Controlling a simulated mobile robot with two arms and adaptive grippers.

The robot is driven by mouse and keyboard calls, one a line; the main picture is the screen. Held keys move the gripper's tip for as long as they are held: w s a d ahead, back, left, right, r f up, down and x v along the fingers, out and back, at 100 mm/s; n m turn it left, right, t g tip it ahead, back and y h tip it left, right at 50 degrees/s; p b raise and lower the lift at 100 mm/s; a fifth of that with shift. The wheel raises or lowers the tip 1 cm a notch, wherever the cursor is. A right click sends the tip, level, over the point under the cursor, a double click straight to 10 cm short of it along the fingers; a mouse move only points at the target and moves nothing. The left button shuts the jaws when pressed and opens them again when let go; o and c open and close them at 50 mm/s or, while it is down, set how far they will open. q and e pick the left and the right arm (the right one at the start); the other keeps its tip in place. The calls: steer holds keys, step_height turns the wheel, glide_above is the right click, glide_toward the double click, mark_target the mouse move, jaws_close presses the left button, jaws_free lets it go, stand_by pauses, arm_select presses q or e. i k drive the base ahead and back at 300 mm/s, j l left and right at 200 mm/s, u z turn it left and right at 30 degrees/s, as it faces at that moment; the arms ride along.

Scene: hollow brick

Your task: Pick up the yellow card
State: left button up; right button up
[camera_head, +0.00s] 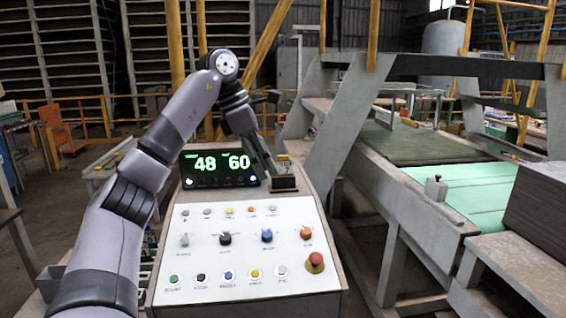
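A small yellowish card (283,159) stands upright in a dark holder (284,184) at the top right of the control panel, beside the lit display. Only its upper part shows clearly. My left arm reaches in from the left and bends down over the panel. My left gripper (268,165) points down just left of the card, close to it. I cannot tell whether it touches the card or how its fingers stand. My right gripper is not in view.
The sloped white control panel (210,215) carries several knobs and buttons, and a red emergency stop (315,262) at its right. A display (219,167) reads 48 and 60. A grey machine frame (347,125) and a green conveyor (460,182) stand to the right.

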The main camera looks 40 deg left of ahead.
mark_target(284, 164)
steer(key=i+j, duration=0.3)
steer(key=j, duration=0.15)
steer(key=i+j, duration=0.3)
steer(key=j, duration=0.15)
steer(key=i+j, duration=0.35)
steer(key=j, duration=0.1)
